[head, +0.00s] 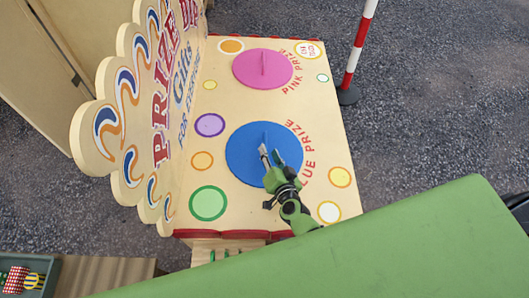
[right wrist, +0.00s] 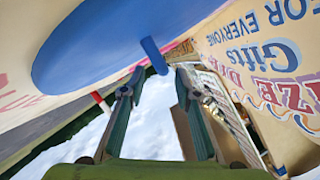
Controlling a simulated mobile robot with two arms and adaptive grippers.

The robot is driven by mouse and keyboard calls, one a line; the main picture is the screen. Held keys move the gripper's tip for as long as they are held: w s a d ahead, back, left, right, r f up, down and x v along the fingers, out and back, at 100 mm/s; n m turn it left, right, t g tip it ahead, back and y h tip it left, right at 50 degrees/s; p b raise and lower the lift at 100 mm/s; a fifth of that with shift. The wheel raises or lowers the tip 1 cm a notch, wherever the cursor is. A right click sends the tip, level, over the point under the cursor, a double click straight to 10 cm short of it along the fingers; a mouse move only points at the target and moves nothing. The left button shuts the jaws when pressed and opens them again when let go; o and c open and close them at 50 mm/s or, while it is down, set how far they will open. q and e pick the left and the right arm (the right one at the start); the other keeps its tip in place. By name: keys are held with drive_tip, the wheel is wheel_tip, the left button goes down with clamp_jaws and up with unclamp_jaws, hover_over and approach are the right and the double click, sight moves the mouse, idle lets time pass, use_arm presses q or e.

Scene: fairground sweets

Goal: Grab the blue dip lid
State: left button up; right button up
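The blue dip lid (head: 240,160) is a flat round disc with an upright fin handle, lying on the cream prize board beside the words "BLUE PRIZE". My right gripper (head: 271,155) is over the lid, close to its handle, with its fingers apart. In the right wrist view the blue lid (right wrist: 85,50) fills the upper left. Its handle (right wrist: 154,56) points at the gap between the open fingertips (right wrist: 160,80), which hold nothing. I cannot tell whether the handle end is just between the tips or short of them. My left gripper is not in view.
A pink lid (head: 250,73) with a similar handle lies farther back on the board (head: 312,120). A scalloped "PRIZE DIP" sign (head: 150,95) stands along the left edge. A red and white post (head: 354,55) stands behind right. A dark tray (head: 45,275) shows at lower left.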

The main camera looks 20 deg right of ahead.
sight(266, 144)
drive_tip(key=b+x, duration=0.1)
drive_tip(key=x, duration=0.3)
drive_tip(key=shift+w+a+f, duration=0.1)
drive_tip(key=shift+w+a, duration=0.05)
drive_tip(key=shift+w, duration=0.25)
drive_tip(key=shift+c, duration=0.4)
clamp_jaws()
